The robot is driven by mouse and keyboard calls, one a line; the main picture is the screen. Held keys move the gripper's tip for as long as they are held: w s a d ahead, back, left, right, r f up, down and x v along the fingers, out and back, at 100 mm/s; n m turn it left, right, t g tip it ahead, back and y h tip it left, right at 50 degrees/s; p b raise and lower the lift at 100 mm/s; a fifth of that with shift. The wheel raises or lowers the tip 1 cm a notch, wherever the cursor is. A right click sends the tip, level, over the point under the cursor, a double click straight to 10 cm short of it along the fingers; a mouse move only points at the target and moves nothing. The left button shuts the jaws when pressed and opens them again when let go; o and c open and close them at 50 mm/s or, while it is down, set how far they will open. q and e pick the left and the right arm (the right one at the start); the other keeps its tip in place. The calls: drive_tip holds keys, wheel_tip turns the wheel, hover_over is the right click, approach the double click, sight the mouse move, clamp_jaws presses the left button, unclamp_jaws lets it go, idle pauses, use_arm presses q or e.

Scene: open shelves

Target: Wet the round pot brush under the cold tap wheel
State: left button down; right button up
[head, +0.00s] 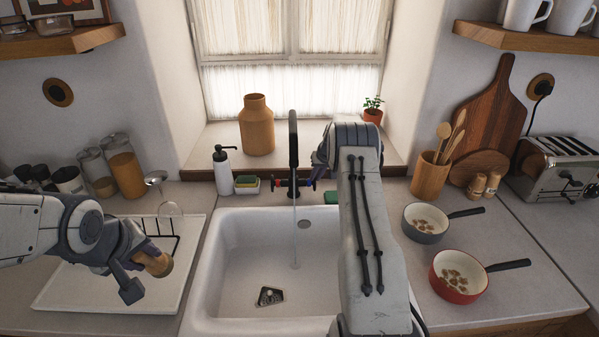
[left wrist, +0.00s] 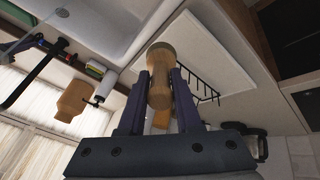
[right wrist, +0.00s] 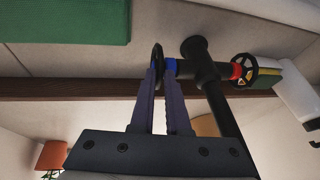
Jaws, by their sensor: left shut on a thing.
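The round pot brush (head: 158,265) has a pale wooden body. My left gripper (head: 148,259) is shut on it above the drying tray; the brush also shows upright between the fingers in the left wrist view (left wrist: 160,78). The black tap (head: 293,150) stands behind the sink, and a thin stream of water (head: 295,230) falls into the basin. The cold tap wheel (right wrist: 157,60), black beside a blue ring, is at the fingertips of my right gripper (right wrist: 160,74). Whether those fingers press on it is unclear. In the head view my right arm partly hides that side.
The white sink (head: 235,265) is empty. A soap bottle (head: 222,168) and sponges (head: 246,184) stand left of the tap, a green block (head: 331,197) right of it. Two pans (head: 425,222) (head: 459,277) stand on the right counter. The drying tray (head: 75,287) lies left.

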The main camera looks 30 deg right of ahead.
sight(155, 271)
use_arm(q)
drive_tip(key=shift+r, duration=0.1)
use_arm(e)
drive_tip(key=shift+w+r+g+y, duration=0.15)
drive_tip(key=shift+w+g+y, duration=0.15)
drive_tip(key=shift+g, duration=0.1)
clamp_jaws()
drive_tip(key=o, duration=0.6)
unclamp_jaws()
drive_tip(key=shift+s, duration=0.1)
use_arm(q)
drive_tip(key=shift+f, duration=0.2)
use_arm(e)
drive_tip(key=shift+s+r, duration=0.1)
drive_tip(key=shift+r, duration=0.25)
use_arm(q)
wheel_tip(155, 271, down, 3)
drive_tip(key=b, duration=0.3)
drive_tip(key=shift+s, duration=0.1)
use_arm(e)
drive_tip(key=v, duration=1.1)
